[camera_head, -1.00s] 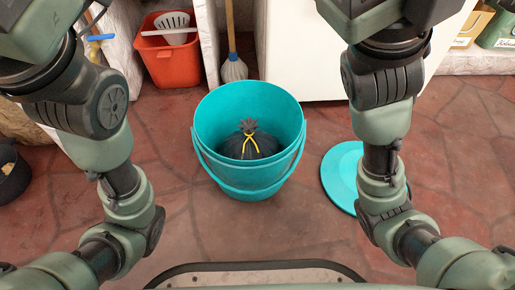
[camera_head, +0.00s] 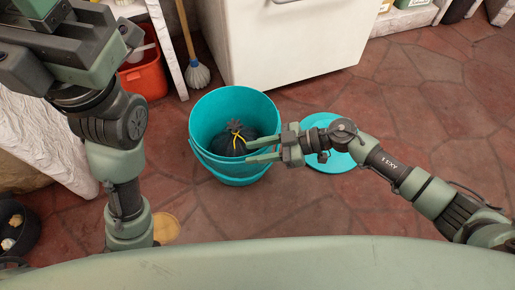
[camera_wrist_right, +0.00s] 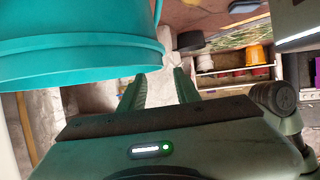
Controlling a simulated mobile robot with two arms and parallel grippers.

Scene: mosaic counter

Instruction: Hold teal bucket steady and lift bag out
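The teal bucket (camera_head: 228,103) stands upright on the floor in the head view. A black bag (camera_head: 228,146) with a yellow tie and gathered top sits inside it. My right gripper (camera_head: 248,150) is open at the bucket's right side, its two fingers pointing left and overlapping the rim in the picture. In the right wrist view the bucket (camera_wrist_right: 70,45) fills the upper left, and the open fingers (camera_wrist_right: 160,85) show no object between them. Whether the fingers touch the bucket I cannot tell.
A teal lid (camera_head: 335,158) lies on the floor right of the bucket, partly behind my right gripper. A red bin (camera_head: 146,78) and a mop (camera_head: 197,72) stand behind. A white cabinet (camera_head: 290,45) is at the back. The floor at right is open.

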